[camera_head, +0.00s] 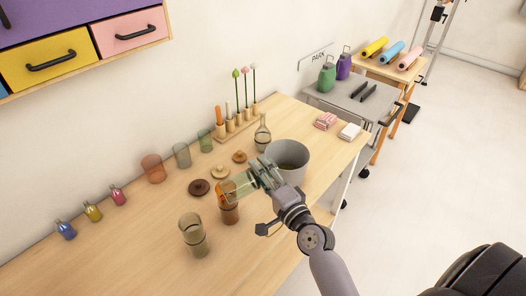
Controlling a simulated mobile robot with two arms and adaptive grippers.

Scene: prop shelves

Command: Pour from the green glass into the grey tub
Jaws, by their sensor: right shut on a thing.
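The grey tub (290,150) stands upright on the wooden table, with dark greenish contents partly visible inside. My right gripper (260,175) is shut on a clear green glass (241,184), held above the table just left of the tub. The glass is tipped far over, close to lying flat. The gripper hides part of the glass and the tub's near left side. I cannot tell which end is the mouth or whether anything flows out. My left gripper is not in view.
An amber glass (230,214) stands close below the held glass; an olive glass (192,236) stands nearer the front. A flask (262,136) stands behind the tub. Small bottles (93,212) and more glasses (181,155) line the wall side. The table's front left is clear.

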